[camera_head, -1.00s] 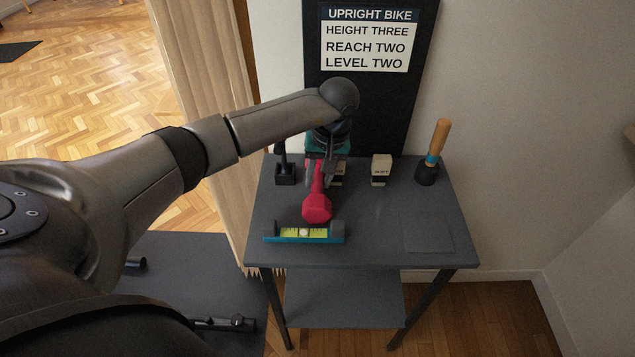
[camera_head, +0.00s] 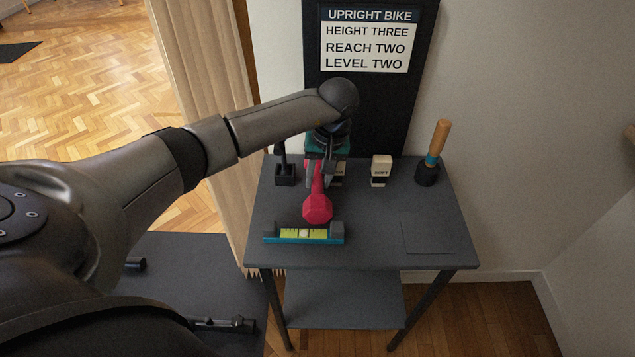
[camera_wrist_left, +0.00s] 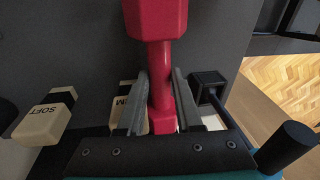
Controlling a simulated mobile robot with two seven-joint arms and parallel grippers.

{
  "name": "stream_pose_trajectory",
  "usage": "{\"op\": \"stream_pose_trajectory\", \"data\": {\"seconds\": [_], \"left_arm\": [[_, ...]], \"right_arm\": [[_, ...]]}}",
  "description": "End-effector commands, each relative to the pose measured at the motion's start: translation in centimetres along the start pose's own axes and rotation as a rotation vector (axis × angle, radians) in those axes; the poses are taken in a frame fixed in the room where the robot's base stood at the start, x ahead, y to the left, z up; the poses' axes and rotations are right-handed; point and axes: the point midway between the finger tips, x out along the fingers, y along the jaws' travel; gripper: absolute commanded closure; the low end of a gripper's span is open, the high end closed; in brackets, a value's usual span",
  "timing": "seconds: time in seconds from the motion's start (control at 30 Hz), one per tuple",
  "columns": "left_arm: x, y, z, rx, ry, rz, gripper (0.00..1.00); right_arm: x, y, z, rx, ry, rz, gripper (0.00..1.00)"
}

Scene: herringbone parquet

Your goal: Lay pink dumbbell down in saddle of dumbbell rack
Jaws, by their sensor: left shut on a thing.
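The pink dumbbell (camera_head: 317,209) is held by its handle in my left gripper (camera_head: 320,176), above the grey table's left half. Its near hexagonal head points toward the table's front. In the left wrist view the fingers (camera_wrist_left: 160,80) are shut on either side of the handle; one head (camera_wrist_left: 157,15) is at the top and the other is partly hidden near the palm. Just in front of the near head lies a low teal piece (camera_head: 303,239) with dark end blocks and a yellow-green marked face. I cannot tell whether it is the dumbbell rack. My right gripper is out of view.
A black stand (camera_head: 285,174) is left of the gripper. A cream block marked SOFT (camera_head: 381,170) and a wooden-handled tool in a dark holder (camera_head: 427,172) are to the right. Another cream block (camera_wrist_left: 122,103) is partly hidden beside the fingers. The table's right front is clear.

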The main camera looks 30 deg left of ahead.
Motion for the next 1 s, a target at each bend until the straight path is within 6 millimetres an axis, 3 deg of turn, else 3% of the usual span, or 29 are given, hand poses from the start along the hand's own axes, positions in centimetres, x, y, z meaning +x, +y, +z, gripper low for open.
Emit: {"op": "stream_pose_trajectory", "data": {"seconds": [0.27, 0.47, 1.0], "left_arm": [[-0.7, 0.0, -0.2, -0.001, 0.005, 0.004, 1.0], [-2.7, -0.3, -0.5, -0.001, 0.006, 0.005, 1.0], [-13.1, -1.8, -1.5, -0.001, 0.008, 0.005, 1.0]], "right_arm": [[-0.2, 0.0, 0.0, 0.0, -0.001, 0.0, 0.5], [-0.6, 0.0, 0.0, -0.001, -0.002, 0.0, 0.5], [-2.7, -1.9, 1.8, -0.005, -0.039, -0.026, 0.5]]}}
